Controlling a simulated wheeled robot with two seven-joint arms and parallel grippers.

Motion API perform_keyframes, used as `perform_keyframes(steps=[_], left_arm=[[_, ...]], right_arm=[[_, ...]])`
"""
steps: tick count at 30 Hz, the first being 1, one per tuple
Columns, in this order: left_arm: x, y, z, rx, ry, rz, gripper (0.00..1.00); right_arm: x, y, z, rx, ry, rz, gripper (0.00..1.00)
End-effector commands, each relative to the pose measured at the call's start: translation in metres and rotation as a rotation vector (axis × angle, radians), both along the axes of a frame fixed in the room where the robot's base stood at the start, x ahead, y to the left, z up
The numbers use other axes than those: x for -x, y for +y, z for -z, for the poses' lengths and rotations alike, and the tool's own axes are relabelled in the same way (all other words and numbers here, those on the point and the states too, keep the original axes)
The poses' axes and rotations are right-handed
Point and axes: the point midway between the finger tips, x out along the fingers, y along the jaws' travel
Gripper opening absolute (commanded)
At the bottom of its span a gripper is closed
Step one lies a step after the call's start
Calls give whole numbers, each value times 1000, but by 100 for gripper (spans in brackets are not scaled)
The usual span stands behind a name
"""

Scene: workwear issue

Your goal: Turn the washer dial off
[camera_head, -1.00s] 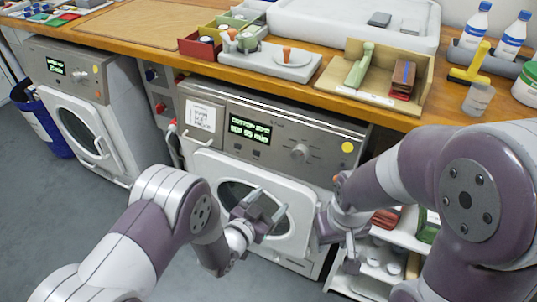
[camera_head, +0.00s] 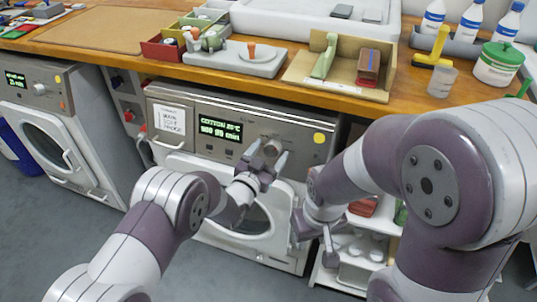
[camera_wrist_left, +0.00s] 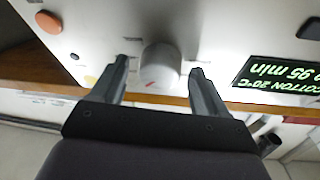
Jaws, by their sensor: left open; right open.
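The washer (camera_head: 180,151) under the counter has a lit display (camera_head: 220,130) with green text, a taped paper note and a yellow round sticker. Its grey round dial (camera_head: 273,147) is partly hidden behind my left gripper (camera_head: 268,155) in the head view. In the left wrist view the dial (camera_wrist_left: 160,68) sits between the two open fingers of my left gripper (camera_wrist_left: 161,75), with a red mark on its face. I cannot tell whether the fingers touch it. My right gripper (camera_head: 316,240) is low at the washer's right side, open and apart from the dial.
A second washer (camera_head: 60,125) stands to the left. The wooden counter (camera_head: 130,57) above holds colored bins, a grey board (camera_head: 235,60), a wooden tray (camera_head: 300,73), bottles and a tub. A white shelf (camera_head: 350,270) stands right of the washer.

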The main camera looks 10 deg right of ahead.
Motion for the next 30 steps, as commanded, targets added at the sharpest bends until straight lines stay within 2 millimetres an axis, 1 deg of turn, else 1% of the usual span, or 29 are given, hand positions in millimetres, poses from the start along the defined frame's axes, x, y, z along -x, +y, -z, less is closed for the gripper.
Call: perform_keyframes(steps=[2, 3, 5, 6, 8, 14, 20, 30], left_arm=[[0, 0, 0, 0, 0, 0, 74], [0, 0, 0, 0, 0, 0, 71], [0, 0, 0, 0, 0, 0, 52], [0, 0, 0, 0, 0, 0, 39], [0, 0, 0, 0, 0, 0, 19], [1, 0, 0, 5, 4, -1, 19], [1, 0, 2, 50, 36, -18, 19], [2, -2, 3, 250, 171, -95, 19]], right_arm=[[0, 0, 0, 0, 0, 0, 43], [0, 0, 0, 0, 0, 0, 43], [0, 0, 0, 0, 0, 0, 43], [0, 0, 0, 0, 0, 0, 43], [0, 0, 0, 0, 0, 0, 43], [0, 0, 0, 0, 0, 0, 43], [0, 0, 3, 0, 0, 0, 43], [0, 0, 12, 0, 0, 0, 43]])
